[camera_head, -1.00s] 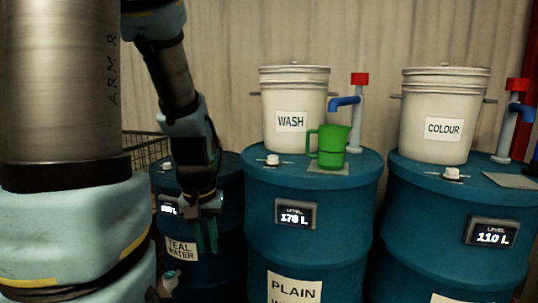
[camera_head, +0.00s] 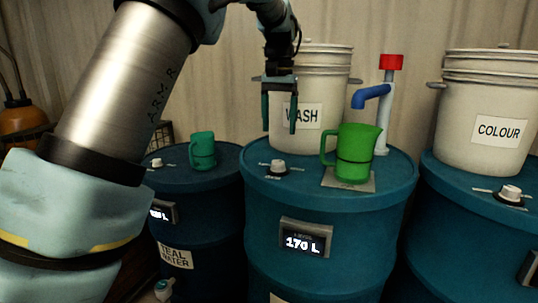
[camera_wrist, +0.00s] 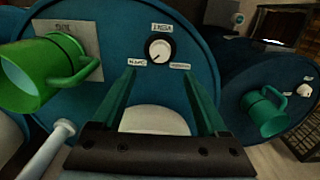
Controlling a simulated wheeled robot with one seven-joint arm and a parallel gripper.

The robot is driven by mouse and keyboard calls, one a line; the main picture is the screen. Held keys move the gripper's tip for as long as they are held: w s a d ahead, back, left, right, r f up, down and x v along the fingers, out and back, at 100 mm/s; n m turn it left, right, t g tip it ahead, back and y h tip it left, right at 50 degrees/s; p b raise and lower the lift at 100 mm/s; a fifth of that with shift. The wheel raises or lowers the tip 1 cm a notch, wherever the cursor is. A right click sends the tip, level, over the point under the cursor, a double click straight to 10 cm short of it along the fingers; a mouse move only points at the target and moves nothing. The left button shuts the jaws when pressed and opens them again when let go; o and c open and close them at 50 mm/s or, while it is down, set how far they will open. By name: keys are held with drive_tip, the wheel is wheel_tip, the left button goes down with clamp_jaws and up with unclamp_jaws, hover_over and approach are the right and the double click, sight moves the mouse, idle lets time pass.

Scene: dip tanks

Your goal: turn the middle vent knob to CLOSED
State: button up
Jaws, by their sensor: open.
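The middle vent knob (camera_head: 278,167) is a small pale dial on top of the middle blue drum (camera_head: 330,225), in front of the WASH bucket (camera_head: 318,85). In the wrist view the knob (camera_wrist: 160,48) is white and round on a dark plate, with small labels around it. I cannot read its setting for sure. My gripper (camera_head: 279,128) is open and empty, pointing down above the knob and apart from it. In the wrist view the knob appears just beyond and between the open fingertips (camera_wrist: 158,72).
A green jug (camera_head: 355,155) stands on a plate right of the knob, with a blue tap (camera_head: 372,96) behind it. A teal mug (camera_head: 202,150) stands on the left drum beside another knob (camera_head: 157,163). The COLOUR bucket (camera_head: 488,115) and a third knob (camera_head: 510,193) are at right.

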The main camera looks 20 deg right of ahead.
sight(278, 161)
wheel_tip(278, 161, down, 10)
drive_tip(key=shift+f+p, duration=0.1)
drive_tip(key=shift+p, duration=0.65)
drive_tip(key=shift+c, duration=0.3)
clamp_jaws()
